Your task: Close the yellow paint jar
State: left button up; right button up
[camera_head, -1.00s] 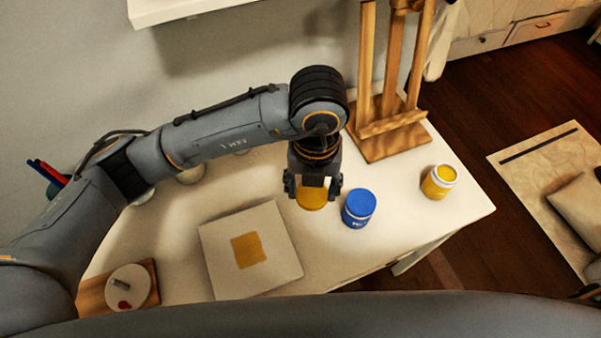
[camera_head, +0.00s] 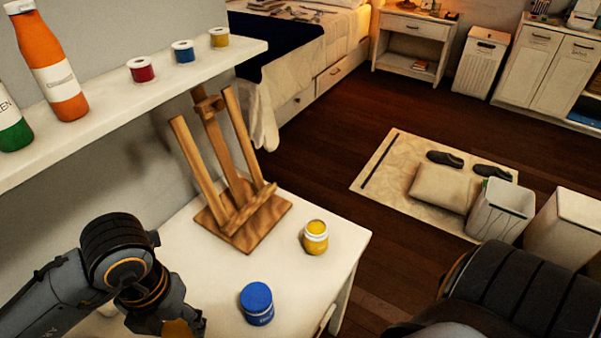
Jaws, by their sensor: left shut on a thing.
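The yellow paint jar (camera_head: 316,243) stands upright near the right end of the white table, with yellow paint showing in its open top. My left gripper (camera_head: 182,326) is low at the bottom edge of the view, shut on the yellow lid (camera_head: 178,329). The lid is partly hidden by the fingers and is cut off by the frame edge. The gripper is to the left of the jar and nearer to me, apart from it. My right gripper is out of view.
A blue jar (camera_head: 257,304) stands between the left gripper and the yellow jar. A wooden easel (camera_head: 243,228) stands behind them. A wall shelf (camera_head: 100,128) with bottles and small jars is above. The table (camera_head: 345,258) is clear around the yellow jar.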

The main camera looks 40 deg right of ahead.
pick_arm(q)
jog(key=a+r+m, duration=0.2)
jog(key=a+m, duration=1.7)
jog(key=m, duration=0.9)
jog(key=shift+w, duration=0.4)
jog(key=shift+a, duration=0.1)
